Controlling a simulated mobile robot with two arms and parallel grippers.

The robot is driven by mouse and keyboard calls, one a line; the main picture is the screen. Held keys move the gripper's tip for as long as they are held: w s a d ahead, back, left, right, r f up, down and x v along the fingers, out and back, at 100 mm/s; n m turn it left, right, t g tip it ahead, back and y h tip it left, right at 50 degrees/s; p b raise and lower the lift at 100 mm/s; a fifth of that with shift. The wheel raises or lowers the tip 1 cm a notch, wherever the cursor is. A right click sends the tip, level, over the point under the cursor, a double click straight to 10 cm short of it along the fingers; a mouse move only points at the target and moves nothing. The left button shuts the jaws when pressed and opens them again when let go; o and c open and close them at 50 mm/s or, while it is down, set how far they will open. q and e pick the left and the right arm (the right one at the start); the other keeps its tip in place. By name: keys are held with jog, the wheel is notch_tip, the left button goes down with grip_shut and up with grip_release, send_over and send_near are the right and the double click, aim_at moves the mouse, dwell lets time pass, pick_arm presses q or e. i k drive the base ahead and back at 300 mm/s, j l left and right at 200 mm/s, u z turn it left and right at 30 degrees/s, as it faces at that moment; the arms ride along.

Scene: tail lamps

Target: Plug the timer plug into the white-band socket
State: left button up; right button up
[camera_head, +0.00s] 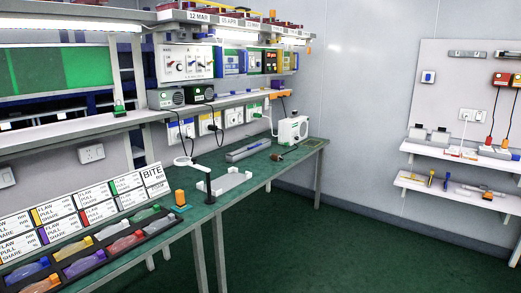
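Neither of my grippers is in view. A row of wall sockets runs along the back wall under the shelf. The blue-marked socket (181,132) and the yellow-marked socket (210,124) each have a dark plug and cable. Two paler sockets stand to their right, one socket (234,117) and another socket (253,112) with some green on it. The white band is too small to make out for sure. A white boxy device (293,130) stands at the bench's far end, with a white cable rising beside it. I cannot pick out the timer plug with certainty.
The green bench (223,200) holds a white magnifier lamp (190,163), a grey tray (231,184), an orange block (180,197) and a dark parts tray with colored lamps at the near left. Wall shelves (455,190) stand right. The floor (340,235) is clear.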

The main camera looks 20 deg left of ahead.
aim_at(275, 156)
jog(key=i+j+u, duration=0.1)
jog(key=i+j, duration=0.15)
jog(key=i, duration=0.4)
jog(key=i+j+u, duration=0.15)
jog(key=i, duration=0.5)
jog(key=i+j+u, duration=0.1)
jog(key=i+j, duration=0.15)
jog(key=i, duration=0.4)
jog(key=i+l+z, duration=0.55)
jog(key=i, duration=0.35)
jog(key=i+l+z, duration=0.15)
jog(key=i+z, duration=0.15)
jog(key=i, duration=0.15)
jog(key=i+z, duration=0.25)
jog(key=i, duration=0.25)
jog(key=i+l+u, duration=0.1)
jog(key=i+u, duration=0.25)
jog(key=i+l+u, duration=0.3)
jog(key=i, duration=0.3)
